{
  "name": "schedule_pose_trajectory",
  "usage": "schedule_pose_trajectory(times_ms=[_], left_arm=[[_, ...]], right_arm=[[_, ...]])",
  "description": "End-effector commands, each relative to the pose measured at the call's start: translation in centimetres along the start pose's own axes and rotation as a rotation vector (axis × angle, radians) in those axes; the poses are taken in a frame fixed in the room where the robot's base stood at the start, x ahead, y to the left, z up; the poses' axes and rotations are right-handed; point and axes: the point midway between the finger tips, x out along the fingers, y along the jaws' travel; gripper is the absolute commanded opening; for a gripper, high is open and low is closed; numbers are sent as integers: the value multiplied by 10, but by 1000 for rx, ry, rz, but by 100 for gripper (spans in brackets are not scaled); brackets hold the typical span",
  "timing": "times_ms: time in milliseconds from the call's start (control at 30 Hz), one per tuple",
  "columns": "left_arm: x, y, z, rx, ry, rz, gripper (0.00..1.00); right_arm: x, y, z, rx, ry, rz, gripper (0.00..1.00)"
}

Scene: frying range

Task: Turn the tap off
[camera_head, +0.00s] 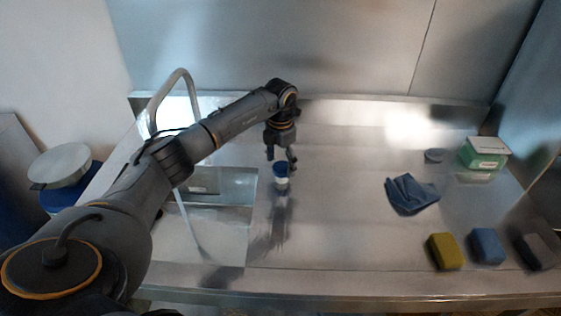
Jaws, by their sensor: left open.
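The tap (182,74) is a curved metal spout standing over the sink (248,182) at the left of the steel counter. My left arm crosses in front of the tap's lower part and hides it; I cannot make out its handle. A thin pale streak (190,222) runs down in the sink; I cannot tell whether it is water. My left gripper (281,158) points down, open, to the right of the tap. My right gripper is out of view.
A blue cloth (410,193) lies on the counter at right. Yellow (444,252), blue (487,246) and dark (533,252) blocks line the front right. A green and white box (483,154) and a small grey round item (434,156) stand behind. The counter's middle is clear.

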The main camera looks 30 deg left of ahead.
Motion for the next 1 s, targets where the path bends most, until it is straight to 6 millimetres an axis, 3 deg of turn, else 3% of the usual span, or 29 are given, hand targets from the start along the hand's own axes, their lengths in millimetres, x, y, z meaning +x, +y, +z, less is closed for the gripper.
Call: schedule_pose_trajectory(times_ms=[400,667,1000], left_arm=[[9,0,0,1,-1,0,74],[9,0,0,1,-1,0,21],[10,0,0,39,0,1,20]], right_arm=[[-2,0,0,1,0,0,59],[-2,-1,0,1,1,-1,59],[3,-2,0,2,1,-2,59]])
